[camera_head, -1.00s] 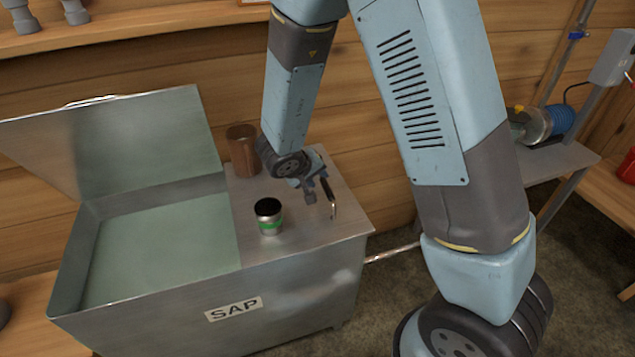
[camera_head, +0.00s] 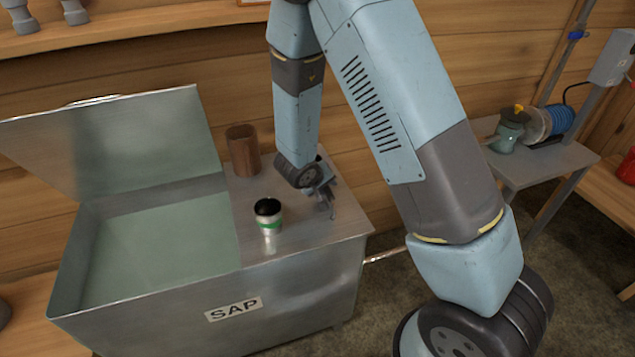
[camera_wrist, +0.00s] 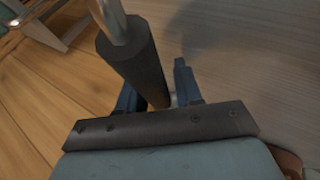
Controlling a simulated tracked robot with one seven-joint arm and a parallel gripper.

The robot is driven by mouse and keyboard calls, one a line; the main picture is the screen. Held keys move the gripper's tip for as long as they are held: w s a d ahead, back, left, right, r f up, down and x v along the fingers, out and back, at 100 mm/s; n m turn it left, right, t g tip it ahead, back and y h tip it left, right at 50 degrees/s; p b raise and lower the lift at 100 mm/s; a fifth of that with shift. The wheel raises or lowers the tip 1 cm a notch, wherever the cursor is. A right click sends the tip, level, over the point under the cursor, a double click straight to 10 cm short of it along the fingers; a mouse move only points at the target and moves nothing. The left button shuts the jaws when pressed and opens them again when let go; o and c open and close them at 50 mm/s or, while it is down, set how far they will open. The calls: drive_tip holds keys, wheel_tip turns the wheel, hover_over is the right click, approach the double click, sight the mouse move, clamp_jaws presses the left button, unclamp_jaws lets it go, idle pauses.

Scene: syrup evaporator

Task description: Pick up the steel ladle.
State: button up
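The steel ladle's dark handle (camera_wrist: 132,60) and part of its bright metal rod show close up in the wrist view, slanting from upper left to the gripper's base. The ladle's bowl is out of that view. In the head view my gripper (camera_head: 326,197) is low over the right end of the steel SAP tank top, and it largely hides the ladle. In the wrist view my gripper's fingers (camera_wrist: 157,88) stand apart. The handle covers much of the left finger, and a narrow gap shows between handle and right finger.
The tank's open basin (camera_head: 150,245) and raised lid (camera_head: 110,145) are further left. A grey side table (camera_head: 560,160) stands right.

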clamp_jaws()
idle(0.3)
idle(0.3)
